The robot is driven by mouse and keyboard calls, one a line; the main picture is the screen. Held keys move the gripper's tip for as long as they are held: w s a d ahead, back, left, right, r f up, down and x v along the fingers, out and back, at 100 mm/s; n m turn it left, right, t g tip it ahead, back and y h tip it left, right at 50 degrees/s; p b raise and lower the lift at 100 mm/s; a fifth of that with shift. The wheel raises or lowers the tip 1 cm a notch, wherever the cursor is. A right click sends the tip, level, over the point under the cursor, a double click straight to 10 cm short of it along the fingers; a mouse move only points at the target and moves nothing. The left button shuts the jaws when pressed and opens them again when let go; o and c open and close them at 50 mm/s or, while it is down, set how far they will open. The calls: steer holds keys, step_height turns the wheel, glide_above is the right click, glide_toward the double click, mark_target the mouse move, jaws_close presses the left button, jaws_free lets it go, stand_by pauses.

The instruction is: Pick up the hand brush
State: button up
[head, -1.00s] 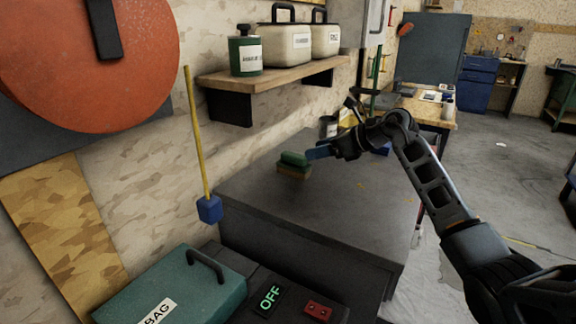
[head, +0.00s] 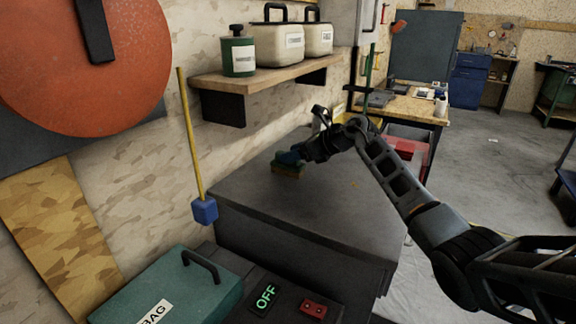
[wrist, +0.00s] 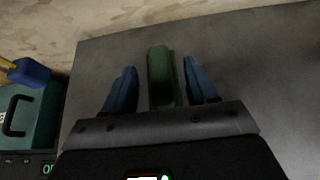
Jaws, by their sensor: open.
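The hand brush has a green handle over a tan bristle block (head: 287,170) and sits on the dark grey bench top (head: 330,205) near the wall. My gripper (head: 291,158) is at the brush in the head view, its blue fingers partly covering the green handle. In the wrist view the green handle (wrist: 161,76) lies between the two blue fingers of my open gripper (wrist: 161,88). A gap shows on each side of the handle. The bristles are hidden in the wrist view.
A yellow rod with a blue block (head: 204,210) hangs left of the bench. A wooden shelf (head: 262,80) with containers is on the wall above. A teal case (head: 170,290) and an OFF panel (head: 265,298) are in front. The bench top right of the brush is clear.

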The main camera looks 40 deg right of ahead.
jaws_close()
stand_by(0.3)
steer(key=shift+r, duration=0.1)
